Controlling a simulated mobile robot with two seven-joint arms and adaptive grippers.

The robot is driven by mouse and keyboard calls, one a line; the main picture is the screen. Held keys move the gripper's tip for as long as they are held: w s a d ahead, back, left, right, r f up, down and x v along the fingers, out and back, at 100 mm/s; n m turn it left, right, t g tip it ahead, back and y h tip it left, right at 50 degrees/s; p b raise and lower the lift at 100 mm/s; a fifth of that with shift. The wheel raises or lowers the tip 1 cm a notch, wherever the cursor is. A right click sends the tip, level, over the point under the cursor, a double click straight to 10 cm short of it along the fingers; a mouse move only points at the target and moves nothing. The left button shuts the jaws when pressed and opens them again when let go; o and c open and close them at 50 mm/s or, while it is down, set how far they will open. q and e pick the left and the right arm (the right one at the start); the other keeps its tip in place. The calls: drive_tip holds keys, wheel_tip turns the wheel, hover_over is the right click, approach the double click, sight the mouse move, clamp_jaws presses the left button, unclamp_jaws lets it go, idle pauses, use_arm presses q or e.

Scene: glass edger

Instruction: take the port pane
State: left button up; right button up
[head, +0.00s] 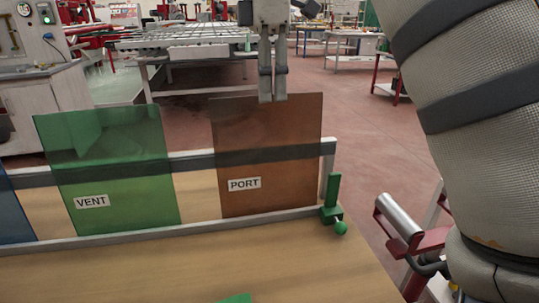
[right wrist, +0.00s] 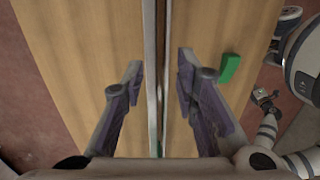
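The port pane (head: 265,150) is a brown, see-through sheet with a "PORT" label. It stands upright, leaning slightly, in the rack (head: 328,160) at the right end. My right gripper (head: 272,98) is at the middle of its top edge, pointing down, with the fingertips overlapping that edge in the head view. In the right wrist view the fingers (right wrist: 160,85) are apart, one on each side of a thin upright strip that looks like the pane edge-on. Contact does not show.
The green vent pane (head: 110,165) stands left of the port pane, with a gap between. A blue pane (head: 12,212) is cut off at far left. A green clamp (head: 332,205) is at the rack's right end.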

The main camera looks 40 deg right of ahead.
sight(269, 140)
drive_tip(key=f, duration=0.8)
drive_tip(key=shift+s+a+f+p, duration=0.15)
drive_tip(key=shift+s+a+p, duration=0.2)
drive_tip(key=shift+a, duration=0.05)
clamp_jaws()
